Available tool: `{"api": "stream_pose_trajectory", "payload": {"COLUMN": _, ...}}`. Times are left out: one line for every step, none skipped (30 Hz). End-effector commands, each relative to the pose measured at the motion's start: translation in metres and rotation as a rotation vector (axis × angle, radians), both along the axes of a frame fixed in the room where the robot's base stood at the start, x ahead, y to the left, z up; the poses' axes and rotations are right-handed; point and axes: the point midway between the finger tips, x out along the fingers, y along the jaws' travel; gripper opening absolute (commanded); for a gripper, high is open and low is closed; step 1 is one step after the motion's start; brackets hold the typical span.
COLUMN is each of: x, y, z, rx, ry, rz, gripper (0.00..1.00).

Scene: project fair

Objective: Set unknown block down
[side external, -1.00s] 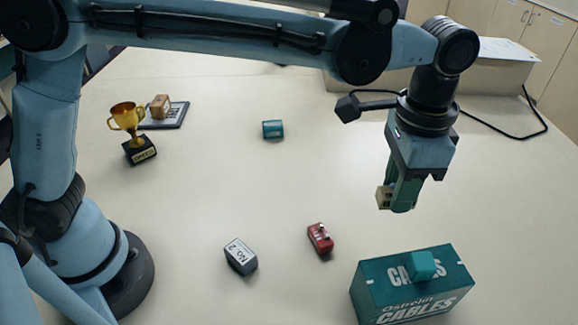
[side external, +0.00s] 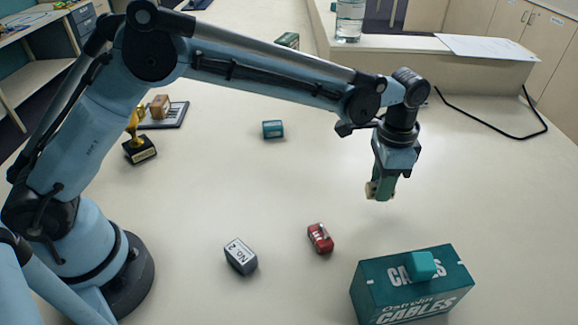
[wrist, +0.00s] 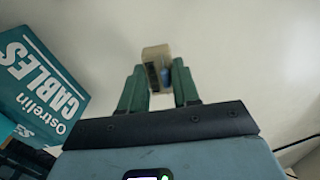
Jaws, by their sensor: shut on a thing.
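The pale table (side external: 225,205) lies below, and a gap seems to remain between block and table.
A teal cables box (side external: 412,290) with a teal cube (side external: 421,266) on top stands at front right. A black cable (side external: 480,121) lies behind.

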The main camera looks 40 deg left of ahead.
Motion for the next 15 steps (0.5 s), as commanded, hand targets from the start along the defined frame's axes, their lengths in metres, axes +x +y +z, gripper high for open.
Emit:
{"api": "stream_pose_trajectory", "payload": {"x": 0.002, "y": 0.002, "z": -0.002, "rx": 0.000, "ry": 0.000, "rz": 0.001, "gripper": 0.01}}
{"api": "stream_pose_trajectory", "payload": {"x": 0.003, "y": 0.002, "z": -0.003, "rx": 0.000, "ry": 0.000, "rz": 0.001, "gripper": 0.01}}
{"api": "stream_pose_trajectory", "payload": {"x": 0.003, "y": 0.002, "z": -0.006, "rx": 0.000, "ry": 0.000, "rz": 0.001, "gripper": 0.01}}
{"api": "stream_pose_trajectory", "payload": {"x": 0.003, "y": 0.002, "z": -0.009, "rx": 0.000, "ry": 0.000, "rz": 0.000, "gripper": 0.01}}
{"api": "stream_pose_trajectory", "payload": {"x": 0.003, "y": 0.002, "z": -0.013, "rx": 0.000, "ry": 0.000, "rz": 0.000, "gripper": 0.01}}
{"api": "stream_pose_trajectory", "payload": {"x": 0.003, "y": 0.002, "z": -0.020, "rx": 0.000, "ry": 0.000, "rz": 0.000, "gripper": 0.01}}
{"api": "stream_pose_trajectory", "payload": {"x": 0.003, "y": 0.002, "z": -0.024, "rx": 0.000, "ry": 0.000, "rz": 0.000, "gripper": 0.01}}
{"api": "stream_pose_trajectory", "payload": {"x": 0.003, "y": 0.002, "z": -0.028, "rx": 0.000, "ry": 0.000, "rz": 0.000, "gripper": 0.01}}
{"api": "stream_pose_trajectory", "payload": {"x": 0.003, "y": 0.002, "z": -0.033, "rx": 0.000, "ry": 0.000, "rz": 0.000, "gripper": 0.01}}
{"api": "stream_pose_trajectory", "payload": {"x": 0.003, "y": 0.002, "z": -0.036, "rx": 0.000, "ry": 0.000, "rz": 0.000, "gripper": 0.01}}
{"api": "stream_pose_trajectory", "payload": {"x": 0.003, "y": 0.002, "z": -0.039, "rx": 0.000, "ry": 0.000, "rz": 0.000, "gripper": 0.01}}
{"api": "stream_pose_trajectory", "payload": {"x": 0.003, "y": 0.002, "z": -0.041, "rx": 0.000, "ry": 0.000, "rz": 0.000, "gripper": 0.01}}
{"api": "stream_pose_trajectory", "payload": {"x": 0.002, "y": 0.002, "z": -0.042, "rx": 0.000, "ry": 0.000, "rz": 0.000, "gripper": 0.01}}
{"api": "stream_pose_trajectory", "payload": {"x": 0.002, "y": 0.002, "z": -0.043, "rx": 0.000, "ry": 0.000, "rz": 0.000, "gripper": 0.01}}
{"api": "stream_pose_trajectory", "payload": {"x": 0.002, "y": 0.002, "z": -0.043, "rx": 0.000, "ry": 0.000, "rz": 0.000, "gripper": 0.01}}
